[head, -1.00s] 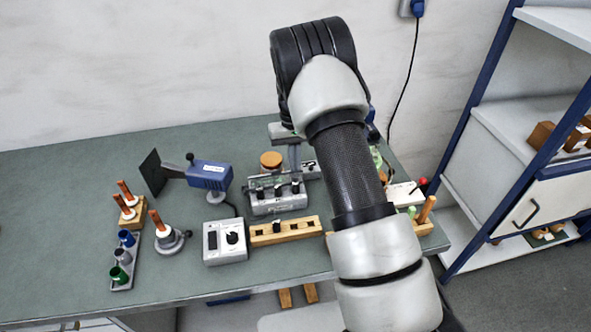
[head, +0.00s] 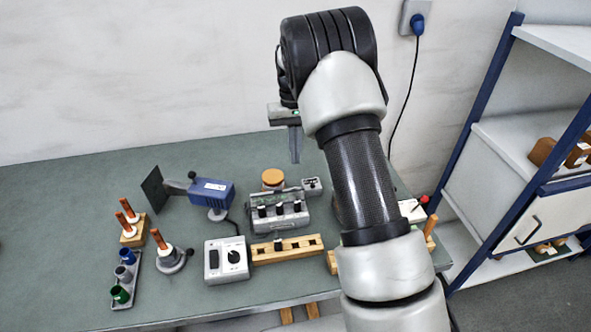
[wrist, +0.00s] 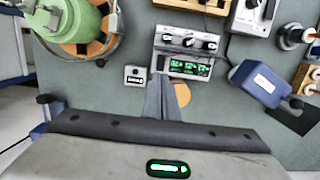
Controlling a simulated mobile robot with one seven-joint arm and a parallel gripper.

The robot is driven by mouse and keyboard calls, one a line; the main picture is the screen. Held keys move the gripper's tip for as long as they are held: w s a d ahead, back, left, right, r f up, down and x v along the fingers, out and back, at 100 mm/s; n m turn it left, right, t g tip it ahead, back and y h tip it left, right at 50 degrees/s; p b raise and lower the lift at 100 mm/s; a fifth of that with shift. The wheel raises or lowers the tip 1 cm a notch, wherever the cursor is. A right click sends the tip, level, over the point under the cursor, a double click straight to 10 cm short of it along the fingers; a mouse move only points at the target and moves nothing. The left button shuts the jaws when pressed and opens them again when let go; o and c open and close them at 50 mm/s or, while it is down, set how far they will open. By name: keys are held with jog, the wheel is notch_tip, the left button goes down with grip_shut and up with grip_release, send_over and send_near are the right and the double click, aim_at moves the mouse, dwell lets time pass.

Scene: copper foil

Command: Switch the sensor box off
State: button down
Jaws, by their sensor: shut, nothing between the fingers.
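No label marks the sensor box clearly; the small grey box (head: 312,186) beside the three-knob instrument is one candidate. It also shows in the wrist view (wrist: 135,75), with a small dark panel whose setting is too small to read. The grey three-knob instrument (head: 279,212) shows lit green digits in the wrist view (wrist: 188,66). My gripper (head: 295,160) is shut and empty, pointing down above the back of the bench, apart from the boxes. In the wrist view its fingers (wrist: 160,84) lie beside the small box and partly hide an orange disc (wrist: 181,92).
A blue device (head: 211,194) with a black plate stands left. A grey box with a dial (head: 226,261) and a wooden block (head: 287,249) are in front. A green vessel (wrist: 75,18) stands near my gripper. The bench (head: 70,210) is clear at far left.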

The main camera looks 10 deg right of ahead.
aim_at(278, 198)
jog(key=shift+w+r, duration=0.15)
jog(key=shift+r, duration=0.65)
jog(key=shift+w+r, duration=0.1)
jog(key=shift+r, duration=0.65)
jog(key=m+b, duration=0.2)
jog(key=m, duration=0.4)
jog(key=s+m+b, duration=0.1)
jog(key=m+b, duration=0.1)
jog(key=m, duration=0.4)
jog(key=m+b, duration=0.3)
jog(key=m, duration=0.3)
jog(key=shift+s+a+r, duration=0.1)
jog(key=shift+s+a, duration=0.1)
jog(key=shift+s, duration=0.1)
jog(key=f, duration=0.4)
jog(key=s+f, duration=0.1)
jog(key=f, duration=0.4)
jog(key=s+f+b, duration=0.1)
jog(key=f, duration=0.4)
